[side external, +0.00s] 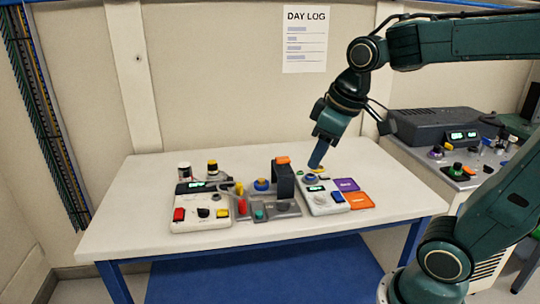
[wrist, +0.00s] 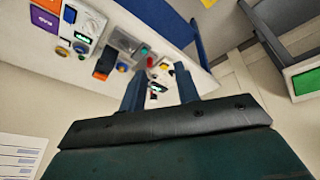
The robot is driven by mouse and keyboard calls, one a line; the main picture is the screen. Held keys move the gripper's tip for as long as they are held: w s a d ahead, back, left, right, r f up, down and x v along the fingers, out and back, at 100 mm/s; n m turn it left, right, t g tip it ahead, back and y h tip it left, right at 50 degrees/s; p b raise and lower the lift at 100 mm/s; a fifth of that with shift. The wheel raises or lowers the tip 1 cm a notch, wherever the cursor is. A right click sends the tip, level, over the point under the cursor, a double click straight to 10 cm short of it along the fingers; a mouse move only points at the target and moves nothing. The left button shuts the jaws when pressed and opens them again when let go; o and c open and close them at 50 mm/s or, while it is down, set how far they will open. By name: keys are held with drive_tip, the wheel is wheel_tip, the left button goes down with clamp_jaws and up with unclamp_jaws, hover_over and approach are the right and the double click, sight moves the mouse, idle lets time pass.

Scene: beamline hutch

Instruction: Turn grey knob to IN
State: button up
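My gripper (side external: 315,166) hangs above the right-hand control box (side external: 330,209) on the white table. In the wrist view my gripper (wrist: 159,72) has its two fingers apart with nothing between them. A pale grey knob (side external: 320,198) sits on the front part of that box. It appears to show in the wrist view too, as a pale round knob (wrist: 86,25) at upper left. The gripper is apart from it. The IN mark and the knob's pointer are too small to read.
A dark upright block (side external: 284,180) with an orange top stands left of the box. Purple (side external: 346,185) and orange (side external: 360,200) cards lie right of it. Another white box (side external: 200,225) with a red button stands at left. The table's front edge is clear.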

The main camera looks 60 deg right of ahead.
drive_tip(key=w+d+f+n+g, duration=0.2)
drive_tip(key=w+d+f, duration=0.2)
drive_tip(key=w+d, duration=0.5)
drive_tip(key=n+g, duration=0.2)
hover_over(283, 204)
wheel_tip(283, 204, down, 10)
drive_tip(key=shift+w+d+f, duration=0.1)
drive_tip(key=shift+d+f, duration=0.1)
drive_tip(key=shift+d, duration=0.1)
wheel_tip(283, 204, down, 14)
drive_tip(key=shift+r, duration=0.15)
clamp_jaws()
